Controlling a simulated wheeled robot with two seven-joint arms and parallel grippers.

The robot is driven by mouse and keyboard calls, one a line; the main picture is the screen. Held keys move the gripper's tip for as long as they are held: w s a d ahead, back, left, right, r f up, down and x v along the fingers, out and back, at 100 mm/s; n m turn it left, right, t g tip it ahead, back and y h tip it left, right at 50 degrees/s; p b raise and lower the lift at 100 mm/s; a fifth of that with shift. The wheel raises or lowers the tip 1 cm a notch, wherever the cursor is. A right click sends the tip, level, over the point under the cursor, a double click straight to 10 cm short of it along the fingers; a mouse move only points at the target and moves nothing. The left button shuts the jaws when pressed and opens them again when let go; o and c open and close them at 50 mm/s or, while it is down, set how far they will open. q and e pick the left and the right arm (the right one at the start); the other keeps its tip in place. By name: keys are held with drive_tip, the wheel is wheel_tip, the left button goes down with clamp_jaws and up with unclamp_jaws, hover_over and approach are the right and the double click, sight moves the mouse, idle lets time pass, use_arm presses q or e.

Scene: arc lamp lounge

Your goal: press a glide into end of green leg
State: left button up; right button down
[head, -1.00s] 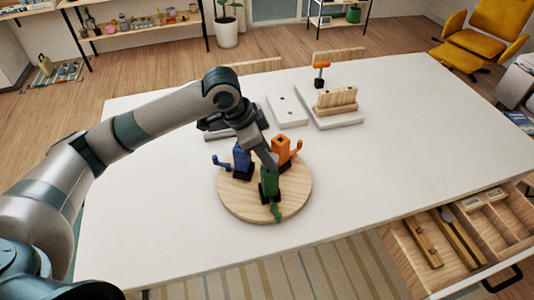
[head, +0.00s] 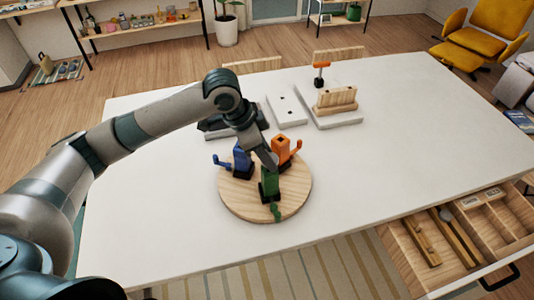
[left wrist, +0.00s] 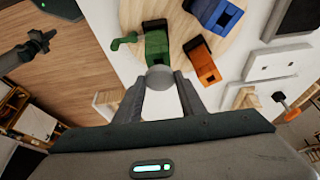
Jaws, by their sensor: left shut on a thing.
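In the left wrist view the fingers (left wrist: 160,90) are shut on a grey round glide (left wrist: 160,78), right at the end of the green leg. I cannot tell whether the glide touches the leg. The blue leg (head: 242,158) and orange leg (head: 281,150) stand close by. My right gripper is out of view.
Behind the board lie a white block with dark holes (head: 287,109) and a pale tray (head: 345,121) with a wooden rack (head: 336,99). An orange-handled tool (head: 321,70) stands there. An open drawer (head: 405,250) juts out at the lower right. The table's right side is clear.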

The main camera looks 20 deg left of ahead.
use_arm(q)
drive_tip(key=shift+f, duration=1.55)
drive_tip(key=o, duration=1.1)
drive_tip(key=shift+a+r+b, duration=0.2)
drive_tip(key=shift+r+b, duration=0.15)
drive_tip(key=shift+r, duration=0.1)
drive_tip(key=b+v, duration=0.4)
drive_tip(key=v, duration=1.2)
drive_tip(key=shift+r+b, duration=0.25)
drive_tip(key=shift+b, duration=0.1)
drive_tip(key=shift+s+f, duration=0.1)
drive_tip(key=shift+s, duration=0.1)
